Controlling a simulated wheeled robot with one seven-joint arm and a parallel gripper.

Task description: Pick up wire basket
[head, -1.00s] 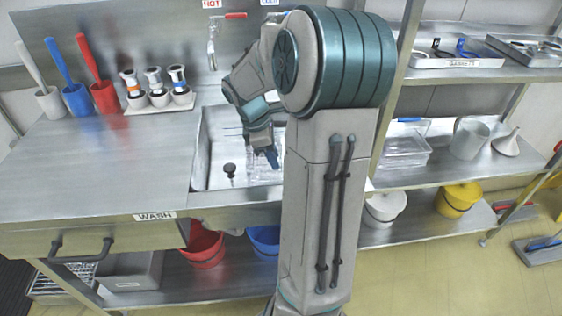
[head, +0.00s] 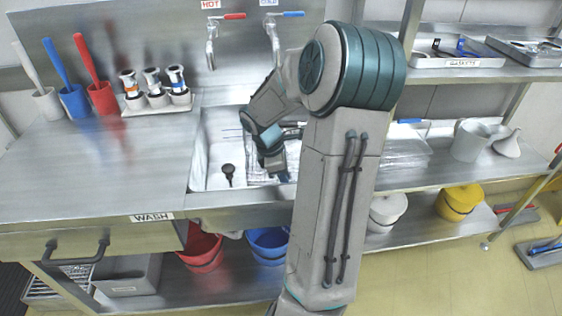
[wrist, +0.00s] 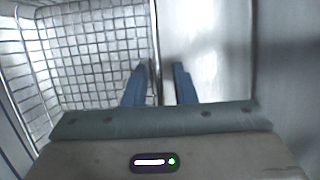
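The wire basket (wrist: 100,48) fills the left half of the wrist view, with a square-mesh floor and thin wire sides. My gripper (wrist: 160,68) is open, with its blue fingers on either side of the basket's near-vertical wire edge; I cannot tell whether they touch it. In the head view, my gripper (head: 275,168) is low in the steel sink (head: 207,135), at its right part. Only a little of the basket (head: 257,175) shows there, beside the gripper; my arm hides the rest.
A black plug handle (head: 228,174) stands in the sink left of my gripper. Shelves with a jug (head: 468,140) are at the right.

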